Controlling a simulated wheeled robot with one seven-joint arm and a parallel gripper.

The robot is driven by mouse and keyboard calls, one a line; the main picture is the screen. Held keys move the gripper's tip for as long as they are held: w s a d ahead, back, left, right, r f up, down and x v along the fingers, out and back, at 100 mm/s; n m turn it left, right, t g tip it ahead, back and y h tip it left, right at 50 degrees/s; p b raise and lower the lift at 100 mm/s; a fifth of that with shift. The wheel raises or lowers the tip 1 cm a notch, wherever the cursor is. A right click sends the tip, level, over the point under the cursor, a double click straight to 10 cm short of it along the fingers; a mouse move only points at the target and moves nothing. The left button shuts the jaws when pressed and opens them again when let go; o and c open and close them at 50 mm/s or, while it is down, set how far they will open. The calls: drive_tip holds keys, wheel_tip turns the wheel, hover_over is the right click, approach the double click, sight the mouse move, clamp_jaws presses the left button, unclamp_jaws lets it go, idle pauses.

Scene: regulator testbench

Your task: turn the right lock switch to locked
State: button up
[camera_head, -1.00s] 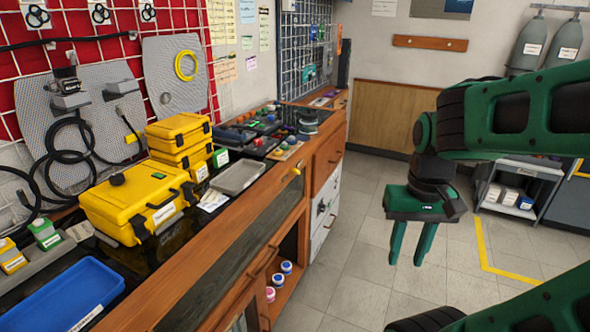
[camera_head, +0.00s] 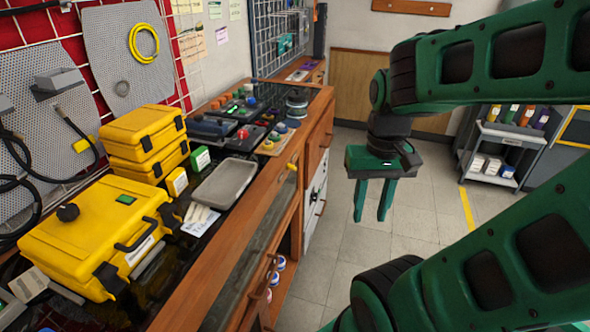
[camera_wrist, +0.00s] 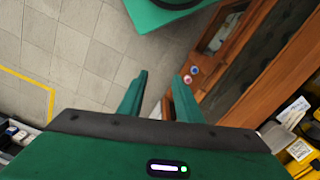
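My gripper (camera_head: 371,212) hangs fingers down in the head view, right of the wooden bench (camera_head: 262,215) and in front of open floor. Its two green fingers are apart with nothing between them. They also show apart in the wrist view (camera_wrist: 160,82), over floor tiles beside the cabinet. I cannot pick out the right lock switch. Small boxes with coloured buttons (camera_head: 246,132) stand at the far part of the bench top, too small to tell apart. A white panel (camera_head: 316,203) with dark fittings is on the bench front; its details are unclear.
Yellow cases (camera_head: 90,238) and a grey tray (camera_head: 224,183) stand on the near bench top. Small jars (camera_head: 279,262) sit on the open shelf below. A grey cart (camera_head: 498,150) stands at the right. The floor between is clear.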

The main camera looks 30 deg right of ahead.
drive_tip(key=o, duration=0.5)
drive_tip(key=shift+s+r, duration=0.2)
drive_tip(key=shift+s, duration=0.25)
drive_tip(key=n+t+y, duration=0.5)
drive_tip(key=t+y, duration=0.6)
drive_tip(key=t, duration=0.3)
approach(296, 168)
drive_tip(key=x, duration=0.9)
drive_tip(key=shift+c, duration=0.4)
drive_tip(key=c, duration=1)
